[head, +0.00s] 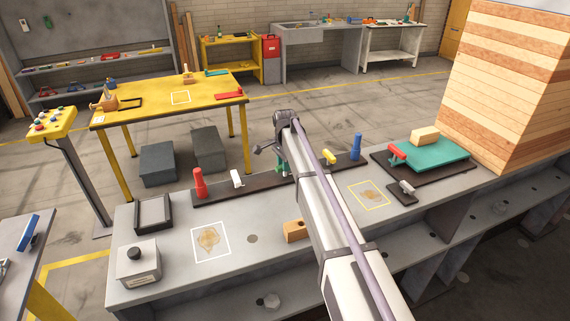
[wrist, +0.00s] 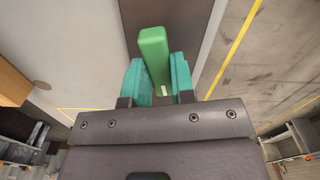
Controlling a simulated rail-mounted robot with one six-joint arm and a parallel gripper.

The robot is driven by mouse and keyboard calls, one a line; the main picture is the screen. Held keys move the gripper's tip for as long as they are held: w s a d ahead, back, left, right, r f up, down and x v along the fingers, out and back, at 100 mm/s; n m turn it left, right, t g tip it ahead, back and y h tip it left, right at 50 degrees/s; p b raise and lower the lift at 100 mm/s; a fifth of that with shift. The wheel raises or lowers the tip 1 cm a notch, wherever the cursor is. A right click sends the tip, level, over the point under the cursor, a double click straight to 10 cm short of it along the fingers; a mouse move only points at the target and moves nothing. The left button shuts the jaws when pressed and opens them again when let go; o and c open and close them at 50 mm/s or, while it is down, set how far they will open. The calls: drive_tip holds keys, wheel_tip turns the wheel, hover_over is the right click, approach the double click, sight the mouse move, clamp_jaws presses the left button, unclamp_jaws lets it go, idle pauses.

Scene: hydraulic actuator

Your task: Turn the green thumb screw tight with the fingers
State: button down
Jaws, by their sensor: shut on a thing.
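The green thumb screw (wrist: 154,50) shows in the wrist view as a bright green, upright-looking bar between the teal fingers of my gripper (wrist: 157,80). The gripper is shut on it, with a finger on each side. In the head view my gripper (head: 281,167) is at the dark strip (head: 215,193) on the grey bench, between a white part and a yellow part. My arm and wrist cover most of this spot, so I cannot make out the screw apart from the fingers there. Its seat is also hidden.
On the strip stand a red post (head: 199,184), a white part (head: 237,178), a yellow part (head: 329,157) and a blue post (head: 356,147). A wooden block (head: 295,230) lies in front. A teal plate (head: 440,155) and stacked timber (head: 515,80) are at the right.

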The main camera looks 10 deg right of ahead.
drive_tip(key=c, duration=1)
unclamp_jaws()
drive_tip(key=shift+o, duration=0.2)
wheel_tip(320, 180, up, 11)
drive_tip(key=p, duration=1.1)
drive_tip(key=shift+o, duration=0.3)
drive_tip(key=shift+f, duration=0.15)
